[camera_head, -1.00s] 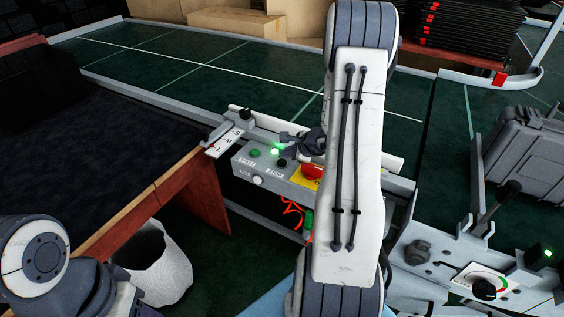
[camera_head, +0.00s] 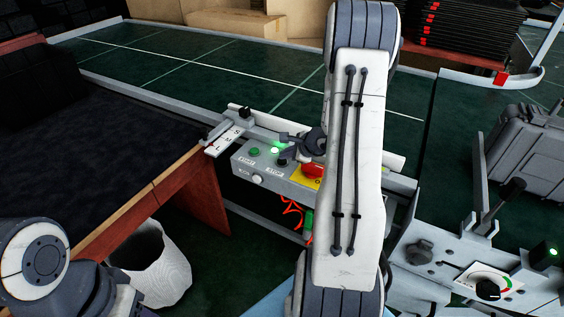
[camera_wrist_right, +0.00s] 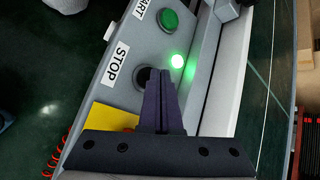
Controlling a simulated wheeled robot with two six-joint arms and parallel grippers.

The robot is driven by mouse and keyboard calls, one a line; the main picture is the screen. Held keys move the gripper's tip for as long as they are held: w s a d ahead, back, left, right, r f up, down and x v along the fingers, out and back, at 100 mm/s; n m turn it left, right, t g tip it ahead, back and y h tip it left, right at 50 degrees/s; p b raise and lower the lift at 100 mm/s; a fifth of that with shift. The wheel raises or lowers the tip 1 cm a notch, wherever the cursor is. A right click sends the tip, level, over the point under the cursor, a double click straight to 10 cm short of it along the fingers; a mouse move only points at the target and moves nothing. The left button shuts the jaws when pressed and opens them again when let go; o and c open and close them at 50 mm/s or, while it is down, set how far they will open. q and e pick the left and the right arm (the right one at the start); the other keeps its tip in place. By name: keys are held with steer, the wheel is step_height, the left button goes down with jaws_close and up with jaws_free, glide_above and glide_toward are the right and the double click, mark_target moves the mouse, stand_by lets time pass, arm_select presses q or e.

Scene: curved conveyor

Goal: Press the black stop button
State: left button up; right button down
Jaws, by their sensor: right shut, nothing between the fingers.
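The black stop button (camera_head: 282,161) is on the sloped face of a grey control box (camera_head: 245,165) at the conveyor's near edge. In the right wrist view the black button (camera_wrist_right: 142,76) shows beside the STOP label, partly hidden by my fingers. My right gripper (camera_head: 284,138) is shut and empty, with its fingertips over the button area. In the wrist view its fingertips (camera_wrist_right: 162,72) overlap the button's right side; I cannot tell whether they touch it. My left arm shows at the lower left, but its gripper is out of view.
A green start button (camera_head: 254,152) and a lit green lamp (camera_head: 275,149) are close by. A red button (camera_head: 313,170) on a yellow plate sits to the right, partly behind my right arm. A white bin (camera_head: 158,270) stands below the dark table.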

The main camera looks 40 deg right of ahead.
mark_target(285, 162)
steer(key=shift+f+b, duration=0.45)
steer(key=shift+b, duration=0.2)
stand_by(0.6)
stand_by(0.3)
steer(key=shift+r+p, duration=0.45)
steer(key=shift+r, duration=0.4)
steer(key=shift+r+p, duration=1.7)
steer(key=shift+r, duration=0.9)
steer(key=shift+f, duration=0.1)
